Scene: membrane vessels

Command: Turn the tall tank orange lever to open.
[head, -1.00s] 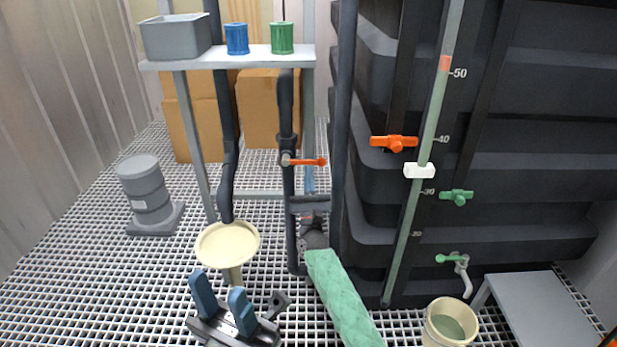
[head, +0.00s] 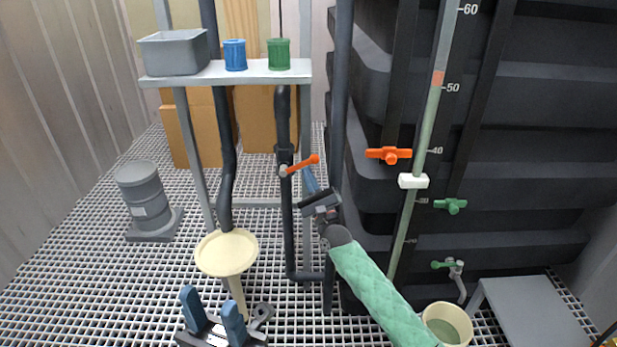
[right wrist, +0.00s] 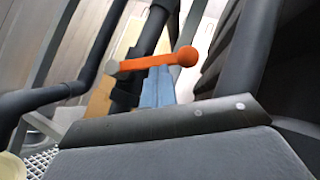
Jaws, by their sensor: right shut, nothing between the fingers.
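An orange lever (head: 300,165) with a ball end sits on a dark vertical pipe left of the tall black tank (head: 520,130). It slants up to the right from its pivot. In the right wrist view the lever (right wrist: 150,64) crosses at the tips of my blue fingers. My right gripper (head: 309,178) is shut and empty, just below the lever's ball end; I cannot tell whether it touches. Another orange handle (head: 389,155), level and two-winged, is on the tank's front. My left gripper (head: 213,314) is open and empty, low at the front left.
A shelf (head: 225,72) holds a grey bin (head: 174,53), a blue cup (head: 235,55) and a green cup (head: 278,54). A cream funnel (head: 226,253) stands near my left gripper. Green handles (head: 450,206) and a cream bucket (head: 447,323) are at the right.

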